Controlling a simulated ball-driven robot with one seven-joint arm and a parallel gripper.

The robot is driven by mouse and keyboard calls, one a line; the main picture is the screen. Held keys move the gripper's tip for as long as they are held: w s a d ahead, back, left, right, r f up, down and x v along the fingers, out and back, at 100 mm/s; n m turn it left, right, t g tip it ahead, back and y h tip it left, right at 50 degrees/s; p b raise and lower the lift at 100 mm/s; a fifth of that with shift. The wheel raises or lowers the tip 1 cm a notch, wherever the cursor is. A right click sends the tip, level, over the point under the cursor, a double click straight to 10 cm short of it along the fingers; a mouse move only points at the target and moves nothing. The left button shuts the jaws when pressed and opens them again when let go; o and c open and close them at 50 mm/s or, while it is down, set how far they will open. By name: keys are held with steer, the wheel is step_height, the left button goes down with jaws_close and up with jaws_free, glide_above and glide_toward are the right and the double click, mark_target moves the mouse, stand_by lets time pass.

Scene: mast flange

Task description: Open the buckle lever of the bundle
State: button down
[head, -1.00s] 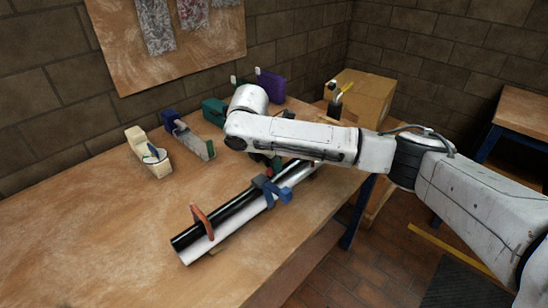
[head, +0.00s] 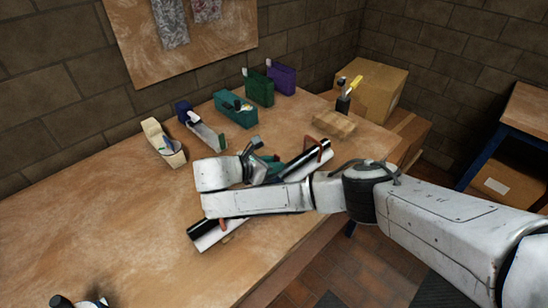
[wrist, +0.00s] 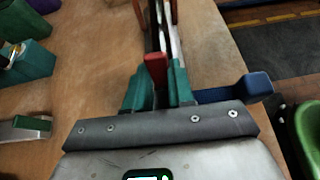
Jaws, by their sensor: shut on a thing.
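The bundle (head: 318,152) is a black and a white tube lying along the front of the wooden bench, with orange-red straps around it. Its middle is hidden behind my arm in the head view. In the wrist view the bundle (wrist: 158,35) runs away from me. My gripper (wrist: 157,92) has teal fingers and is down at the bundle, shut on a red upright piece (wrist: 156,68) that looks like the buckle lever. A blue part (wrist: 246,88) of the buckle sticks out to the right.
Behind the bundle stand a blue-and-grey tool (head: 203,128), a cream tool (head: 163,143), a teal bin (head: 236,108), and green (head: 259,88) and purple (head: 281,78) cases. A wooden block (head: 334,123) lies at the bench's far end.

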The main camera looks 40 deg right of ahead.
steer(key=shift+a+h, duration=0.1)
steer(key=shift+h, duration=0.2)
steer(key=c, duration=1)
jaws_free()
steer(key=shift+o, duration=0.2)
steer(key=p+v, duration=0.8)
steer(key=v, duration=0.1)
steer(key=shift+r, duration=0.15)
steer(key=shift+a+r+p, duration=0.15)
steer(key=shift+a+p, duration=0.45)
steer(key=shift+a, duration=0.2)
steer(key=shift+a, duration=0.15)
